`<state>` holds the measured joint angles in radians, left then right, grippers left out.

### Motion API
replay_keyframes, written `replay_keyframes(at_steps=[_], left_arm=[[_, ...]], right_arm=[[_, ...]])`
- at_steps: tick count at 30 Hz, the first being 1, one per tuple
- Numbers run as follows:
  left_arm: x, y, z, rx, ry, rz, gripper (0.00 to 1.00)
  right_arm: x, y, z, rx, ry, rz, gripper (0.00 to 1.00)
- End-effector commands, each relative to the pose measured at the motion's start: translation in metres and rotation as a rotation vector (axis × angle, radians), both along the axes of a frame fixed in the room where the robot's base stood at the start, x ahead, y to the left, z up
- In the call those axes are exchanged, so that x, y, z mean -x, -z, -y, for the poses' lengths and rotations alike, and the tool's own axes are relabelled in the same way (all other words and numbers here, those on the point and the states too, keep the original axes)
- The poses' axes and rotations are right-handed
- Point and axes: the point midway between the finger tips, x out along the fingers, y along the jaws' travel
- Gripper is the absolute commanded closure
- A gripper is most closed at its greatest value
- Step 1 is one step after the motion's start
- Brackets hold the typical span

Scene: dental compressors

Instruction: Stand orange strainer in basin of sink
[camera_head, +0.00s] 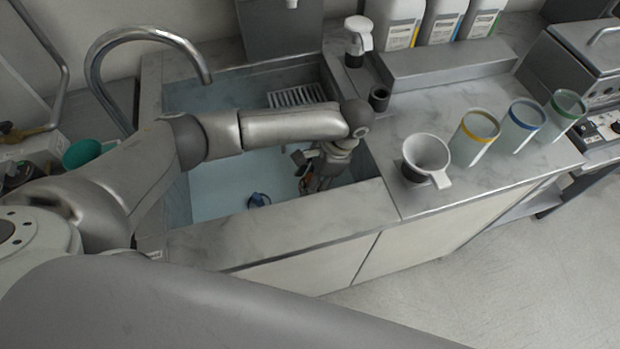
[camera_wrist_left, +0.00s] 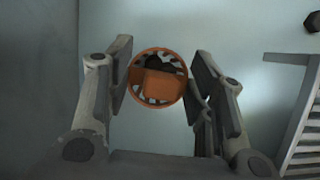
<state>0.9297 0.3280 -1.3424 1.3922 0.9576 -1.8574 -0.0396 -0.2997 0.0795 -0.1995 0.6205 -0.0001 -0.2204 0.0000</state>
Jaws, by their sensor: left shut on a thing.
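My left gripper (camera_head: 312,168) reaches down into the sink basin (camera_head: 222,182) and is mostly seen from above, partly hidden by its own wrist. In the left wrist view the gripper (camera_wrist_left: 160,82) is shut on the orange strainer (camera_wrist_left: 158,88), a round slotted piece with a solid tab across its middle. The strainer sits between the two finger pads, above the pale basin floor. Whether it touches the floor I cannot tell. In the head view the strainer is mostly hidden by the gripper. My right gripper is not in view.
A small blue item (camera_head: 258,200) lies in the basin near its front wall. A grey rack (camera_head: 296,96) is at the back right of the basin and also shows in the left wrist view (camera_wrist_left: 304,125). A curved faucet (camera_head: 150,36) rises at left.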

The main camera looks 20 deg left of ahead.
Motion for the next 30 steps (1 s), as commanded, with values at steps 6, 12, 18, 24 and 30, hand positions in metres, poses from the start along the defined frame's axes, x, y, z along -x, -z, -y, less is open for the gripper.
replay_keyframes(at_steps=[6,12,18,24,30], left_arm=[[0.000,0.010,0.000,0.001,0.000,0.000,0.67],[0.001,0.018,0.000,0.001,0.000,0.000,0.67],[0.001,0.021,0.000,0.000,0.000,0.000,0.67],[0.001,0.021,0.000,0.000,0.001,0.000,0.45],[0.000,0.021,0.000,0.001,0.001,0.000,0.26]], right_arm=[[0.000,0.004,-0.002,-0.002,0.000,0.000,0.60],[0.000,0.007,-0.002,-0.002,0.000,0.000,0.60],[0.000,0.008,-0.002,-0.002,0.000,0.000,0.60],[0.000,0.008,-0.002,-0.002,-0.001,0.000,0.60],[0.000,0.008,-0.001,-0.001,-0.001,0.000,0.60]])
